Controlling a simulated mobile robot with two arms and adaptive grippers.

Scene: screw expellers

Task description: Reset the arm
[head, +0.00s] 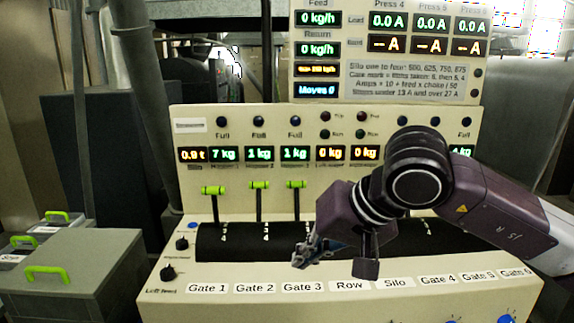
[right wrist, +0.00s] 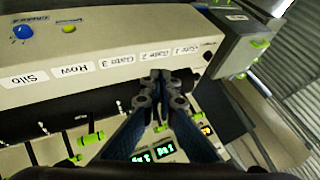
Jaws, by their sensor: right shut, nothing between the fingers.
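My right arm reaches in from the right over a cream control console (head: 330,118). My right gripper (head: 303,257) is shut and empty, in front of the dark curved lever panel (head: 235,242) and above the Gate 3 label (head: 303,287). In the right wrist view its fingers (right wrist: 160,82) come together over the console, with nothing between them. My left gripper is not in view.
Three green-handled levers (head: 259,185) stand left of my gripper. My arm hides the console's right part. Two black knobs (head: 168,273) are at the left. Grey boxes with green handles (head: 75,265) stand at far left. An upper display board (head: 385,75) rises behind.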

